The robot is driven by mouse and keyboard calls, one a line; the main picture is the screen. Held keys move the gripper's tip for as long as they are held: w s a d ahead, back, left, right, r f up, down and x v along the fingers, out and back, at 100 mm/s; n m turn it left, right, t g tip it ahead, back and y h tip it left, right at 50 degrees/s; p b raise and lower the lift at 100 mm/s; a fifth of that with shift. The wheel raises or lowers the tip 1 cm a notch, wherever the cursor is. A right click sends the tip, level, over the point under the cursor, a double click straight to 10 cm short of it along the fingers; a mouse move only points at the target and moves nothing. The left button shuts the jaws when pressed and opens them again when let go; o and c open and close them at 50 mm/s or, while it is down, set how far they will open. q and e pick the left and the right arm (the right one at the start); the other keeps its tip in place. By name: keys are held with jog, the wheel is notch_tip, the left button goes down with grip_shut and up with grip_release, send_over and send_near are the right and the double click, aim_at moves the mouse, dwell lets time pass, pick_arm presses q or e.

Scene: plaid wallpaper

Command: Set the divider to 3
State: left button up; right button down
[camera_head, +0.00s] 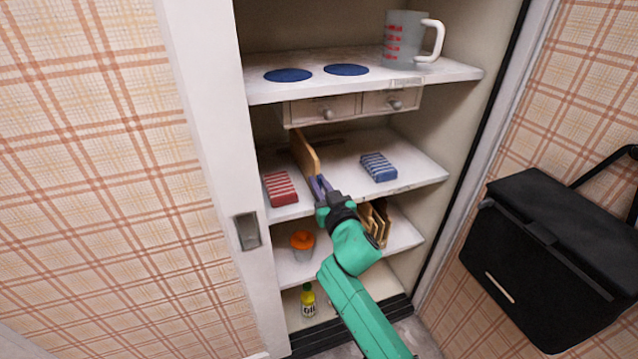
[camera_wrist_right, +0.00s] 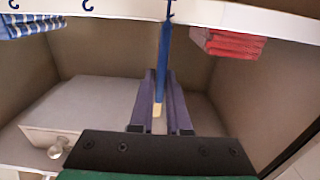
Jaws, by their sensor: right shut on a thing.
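The divider is a thin upright wooden board (camera_head: 304,152) on the middle shelf (camera_head: 415,168), between a red striped folded stack (camera_head: 280,188) and a blue striped folded stack (camera_head: 379,167). My right gripper (camera_head: 319,186) is at the board's front edge, shut on it. In the right wrist view the purple fingers (camera_wrist_right: 160,108) stand on either side of the divider, seen edge-on with a blue strip (camera_wrist_right: 164,60) and a pale wooden end. The shelf edge there carries small blue marks (camera_wrist_right: 88,5), too cut off to read. My left gripper is not in view.
The top shelf holds two blue discs (camera_head: 288,75) and a measuring cup (camera_head: 405,38). Below are an orange-topped cup (camera_head: 302,242), wooden slats (camera_head: 375,224) and a yellow bottle (camera_head: 308,300). A black box (camera_head: 540,250) hangs right.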

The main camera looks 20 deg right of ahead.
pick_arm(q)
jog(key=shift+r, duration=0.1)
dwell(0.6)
pick_arm(e)
jog(key=d+p, duration=0.1)
jog(key=d, duration=0.1)
jog(key=d+p, duration=0.1)
jog(key=d, duration=0.2)
jog(key=d+p, duration=0.1)
jog(key=d, duration=0.1)
jog(key=shift+w+d+r+p, duration=0.25)
jog(key=shift+p, duration=0.05)
jog(key=d, duration=0.2)
jog(key=d+p, duration=0.1)
jog(key=d, duration=0.1)
jog(key=shift+w+d+f, duration=0.15)
jog(key=shift+d+f, duration=0.05)
jog(key=shift+d, duration=0.1)
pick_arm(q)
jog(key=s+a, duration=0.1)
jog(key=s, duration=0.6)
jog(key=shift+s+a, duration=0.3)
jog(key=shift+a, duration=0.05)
pick_arm(e)
jog(key=shift+d, duration=0.1)
